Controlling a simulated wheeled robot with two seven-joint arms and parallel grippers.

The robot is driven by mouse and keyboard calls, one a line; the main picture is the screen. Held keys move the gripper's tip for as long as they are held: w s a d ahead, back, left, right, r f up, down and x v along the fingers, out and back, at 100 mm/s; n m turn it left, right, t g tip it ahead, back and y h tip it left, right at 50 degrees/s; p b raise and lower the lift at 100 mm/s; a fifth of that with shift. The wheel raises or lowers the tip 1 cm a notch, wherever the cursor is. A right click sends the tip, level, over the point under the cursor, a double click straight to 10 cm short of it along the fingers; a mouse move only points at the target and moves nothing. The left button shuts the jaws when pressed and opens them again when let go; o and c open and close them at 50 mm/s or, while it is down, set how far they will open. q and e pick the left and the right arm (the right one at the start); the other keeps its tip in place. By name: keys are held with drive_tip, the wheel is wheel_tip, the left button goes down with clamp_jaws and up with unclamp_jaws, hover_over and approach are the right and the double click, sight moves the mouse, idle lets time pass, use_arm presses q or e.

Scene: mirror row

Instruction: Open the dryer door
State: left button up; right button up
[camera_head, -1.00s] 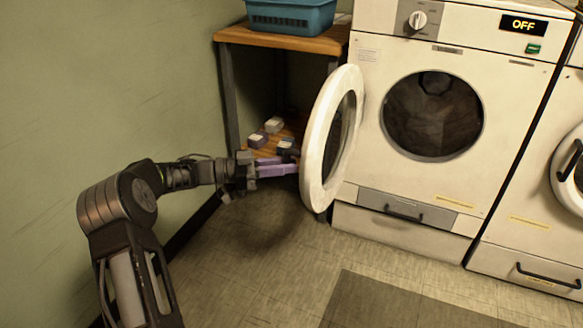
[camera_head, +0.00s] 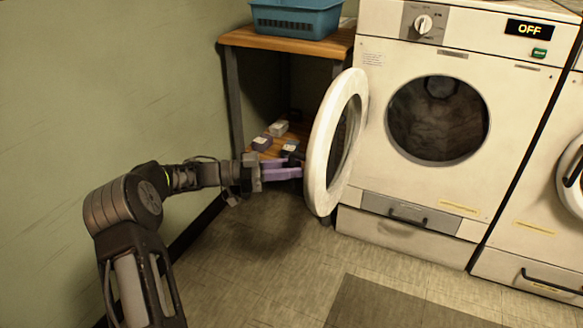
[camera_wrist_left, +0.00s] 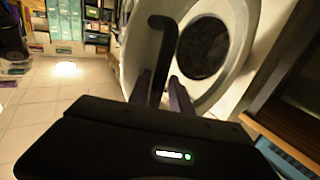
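The left dryer's round white door (camera_head: 318,150) stands swung wide open to the left in the head view, with the dark drum opening (camera_head: 438,120) exposed. My left gripper (camera_head: 297,167), with purple fingers, is at the outer face of the door. In the left wrist view, the black door handle (camera_wrist_left: 158,50) runs down between my left fingers (camera_wrist_left: 162,92). The fingers look spread on either side of it, with a small gap on the right. The handle is mostly hidden in the head view. My right gripper is not in view.
A wooden shelf table (camera_head: 290,38) with a blue basket (camera_head: 297,17) on top and small boxes below stands behind the door. A green wall (camera_head: 90,90) is close on the left. The floor (camera_head: 270,270) in front is clear.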

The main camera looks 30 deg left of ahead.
use_arm(q)
drive_tip(key=p+v, duration=0.2)
drive_tip(key=v, duration=0.6)
drive_tip(key=shift+w, duration=0.1)
idle(0.6)
